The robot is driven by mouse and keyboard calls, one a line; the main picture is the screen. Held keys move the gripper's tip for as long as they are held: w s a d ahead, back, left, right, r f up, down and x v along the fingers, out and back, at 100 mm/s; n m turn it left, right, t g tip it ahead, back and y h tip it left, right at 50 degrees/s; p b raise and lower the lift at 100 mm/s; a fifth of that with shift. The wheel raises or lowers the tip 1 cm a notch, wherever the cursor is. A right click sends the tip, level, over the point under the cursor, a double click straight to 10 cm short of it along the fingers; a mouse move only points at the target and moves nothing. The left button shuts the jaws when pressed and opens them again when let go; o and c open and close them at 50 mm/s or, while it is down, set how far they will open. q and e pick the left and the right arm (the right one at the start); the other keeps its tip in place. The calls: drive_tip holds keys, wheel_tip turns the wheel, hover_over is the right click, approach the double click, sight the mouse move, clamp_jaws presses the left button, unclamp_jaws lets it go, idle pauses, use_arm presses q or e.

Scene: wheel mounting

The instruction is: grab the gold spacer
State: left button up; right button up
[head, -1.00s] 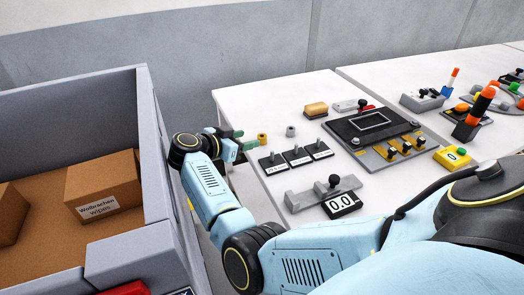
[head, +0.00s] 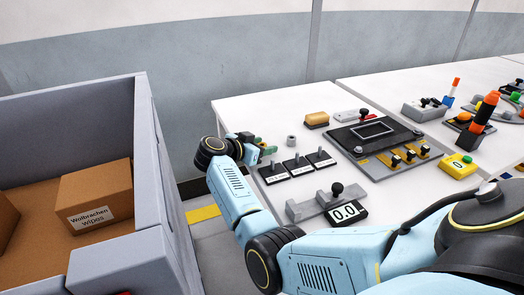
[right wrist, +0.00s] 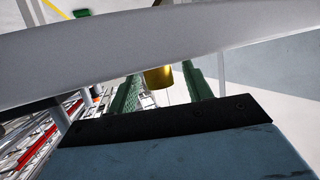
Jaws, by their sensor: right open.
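The gold spacer (right wrist: 158,77) is a short gold cylinder in the right wrist view. It shows between the two green fingers of my right gripper (right wrist: 162,72), with room on both sides, so the gripper is open around or just short of it; the exact depth is hard to tell. In the head view my right gripper (head: 266,148) is at the left end of the white table, and the spacer is largely hidden by it there. My left gripper is not in view.
A grey ring (head: 291,140) stands just right of the gripper. Three black labelled plates with pegs (head: 297,167) lie in front of it. A grey bin (head: 165,190) with cardboard boxes stands left.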

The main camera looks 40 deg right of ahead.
drive_tip(key=c, duration=1)
drive_tip(key=shift+r, duration=0.1)
drive_tip(key=shift+c, duration=0.2)
